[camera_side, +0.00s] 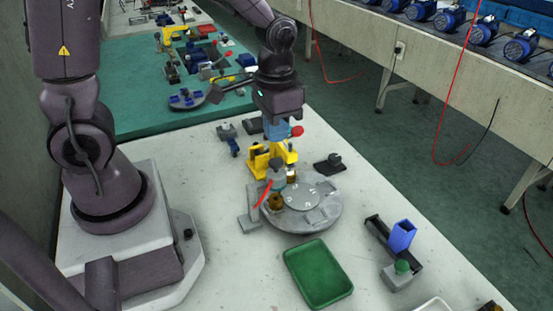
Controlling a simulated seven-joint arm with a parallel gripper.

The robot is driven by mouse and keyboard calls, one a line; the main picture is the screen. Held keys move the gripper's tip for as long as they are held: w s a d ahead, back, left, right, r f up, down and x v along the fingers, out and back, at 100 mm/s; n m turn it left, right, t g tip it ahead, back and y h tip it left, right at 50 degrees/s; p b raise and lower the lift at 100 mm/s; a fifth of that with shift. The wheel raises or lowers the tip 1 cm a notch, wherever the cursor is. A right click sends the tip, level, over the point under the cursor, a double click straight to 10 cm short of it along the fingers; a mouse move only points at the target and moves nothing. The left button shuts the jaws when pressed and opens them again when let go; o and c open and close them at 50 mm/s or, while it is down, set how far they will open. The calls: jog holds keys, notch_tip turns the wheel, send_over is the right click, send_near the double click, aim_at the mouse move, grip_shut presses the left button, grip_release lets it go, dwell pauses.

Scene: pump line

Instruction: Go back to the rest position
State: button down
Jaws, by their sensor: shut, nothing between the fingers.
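My gripper (277,128) hangs from the dark arm, pointing down over the far side of a round grey turntable (327,217). It is shut with nothing held. Its fingertips are hard to make out against the blue and yellow parts behind and below it. A yellow fixture (258,163) stands directly below it, at the turntable's far edge. A grey and brown part (277,178) stands on the turntable in front of the yellow fixture. I cannot tell whether the gripper touches anything.
A green tray (318,273) lies in front of the turntable. A blue block (401,236) and a green button box (402,274) are at right. A small black part (329,165) lies beyond the turntable. A second station on a green mat (140,120) is behind.

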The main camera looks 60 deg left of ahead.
jog(key=shift+s+f, duration=0.1)
jog(key=shift+s, duration=0.3)
jog(key=s+d+r+t, duration=0.1)
jog(key=s+r+t, duration=0.4)
jog(key=s+r, duration=0.4)
notch_tip(320, 180, up, 6)
jog(key=shift+f+t, duration=0.25)
jog(key=shift+t, duration=0.05)
dwell(0.8)
